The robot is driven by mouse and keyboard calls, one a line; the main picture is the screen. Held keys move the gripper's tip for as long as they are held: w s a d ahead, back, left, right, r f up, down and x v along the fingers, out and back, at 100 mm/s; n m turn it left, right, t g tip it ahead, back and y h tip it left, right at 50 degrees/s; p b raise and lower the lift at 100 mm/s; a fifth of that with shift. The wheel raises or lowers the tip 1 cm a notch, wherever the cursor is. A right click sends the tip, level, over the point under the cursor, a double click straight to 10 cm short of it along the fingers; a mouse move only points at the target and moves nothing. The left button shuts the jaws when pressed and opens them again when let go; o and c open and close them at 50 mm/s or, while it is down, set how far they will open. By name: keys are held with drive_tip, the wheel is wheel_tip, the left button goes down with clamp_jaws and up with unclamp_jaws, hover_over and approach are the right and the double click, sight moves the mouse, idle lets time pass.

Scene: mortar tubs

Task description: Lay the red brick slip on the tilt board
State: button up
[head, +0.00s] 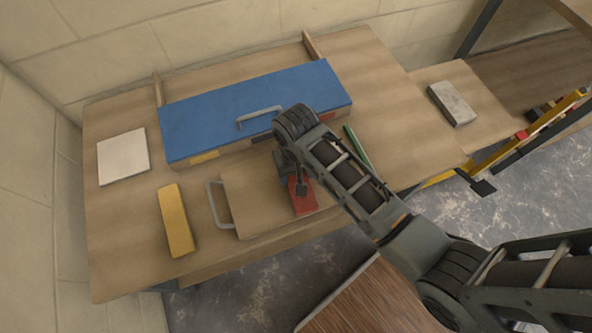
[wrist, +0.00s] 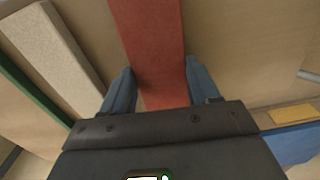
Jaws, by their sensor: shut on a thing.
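The red brick slip (head: 305,198) is between the fingers of my gripper (head: 298,184), over the right part of a wooden board. That board, with a grey handle at its left edge, looks like the tilt board (head: 250,205). In the wrist view the red slip (wrist: 150,45) runs lengthwise between the two fingers of my gripper (wrist: 162,88), which is shut on it. Bare wood shows on both sides of the slip. I cannot tell whether the slip touches the board. My wrist hides its back end in the head view.
A box with a blue lid (head: 240,110) stands behind the board. A yellow block (head: 177,220) and a white tile (head: 123,157) lie to the left. A green strip (head: 357,148) lies to the right. A grey block (head: 452,103) sits on the side table.

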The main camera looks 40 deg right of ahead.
drive_tip(key=shift+f, duration=0.15)
drive_tip(key=o, duration=1.5)
drive_tip(key=shift+c, duration=0.2)
drive_tip(key=shift+r, duration=3.9)
drive_tip(key=s+f+t, duration=0.1)
drive_tip(key=s, duration=0.1)
drive_tip(key=s+f+t, duration=0.1)
drive_tip(key=s, duration=0.1)
drive_tip(key=s+d+f+n+t, duration=0.1)
drive_tip(key=s, duration=0.1)
drive_tip(key=shift+s+f, duration=0.2)
drive_tip(key=shift+s, duration=0.1)
drive_tip(key=s+r+n+t, duration=0.1)
drive_tip(key=s+r+t, duration=0.25)
drive_tip(key=s, duration=0.45)
drive_tip(key=s+r+n+t, duration=0.1)
drive_tip(key=s+r+t, duration=0.3)
drive_tip(key=r, duration=0.7)
drive_tip(key=s+a+r+n+t, duration=0.1)
drive_tip(key=s+r+t, duration=0.3)
drive_tip(key=s+r, duration=0.3)
wheel_tip(320, 180, up, 4)
drive_tip(key=shift+s+r, duration=0.1)
drive_tip(key=shift+s, duration=0.2)
